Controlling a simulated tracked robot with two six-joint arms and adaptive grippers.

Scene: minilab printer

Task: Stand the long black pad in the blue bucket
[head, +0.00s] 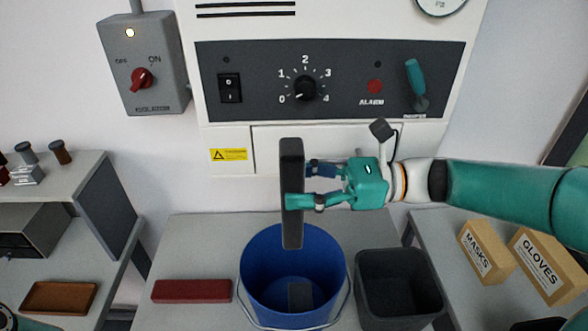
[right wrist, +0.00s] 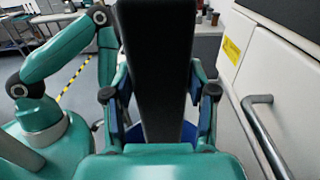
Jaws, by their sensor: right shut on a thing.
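The long black pad (head: 292,160) is upright in my right gripper (head: 300,187), which is shut on it around its middle. Its lower end hangs over the back part of the blue bucket (head: 262,260), at about the height of the rim in the head view; I cannot tell whether it dips inside. In the right wrist view the pad (right wrist: 155,60) stands between the two fingers (right wrist: 158,105), with a little of the blue bucket (right wrist: 190,132) behind it. A small dark grey patch (head: 300,296) shows inside the bucket. My left gripper is not in view.
A dark grey bin (head: 398,270) stands right of the bucket and a dark red flat block (head: 192,291) lies left. The printer panel (head: 330,80) rises behind. Boxes marked MASKS (head: 486,252) and GLOVES (head: 548,265) are at right. A door handle (right wrist: 262,130) is close in the wrist view.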

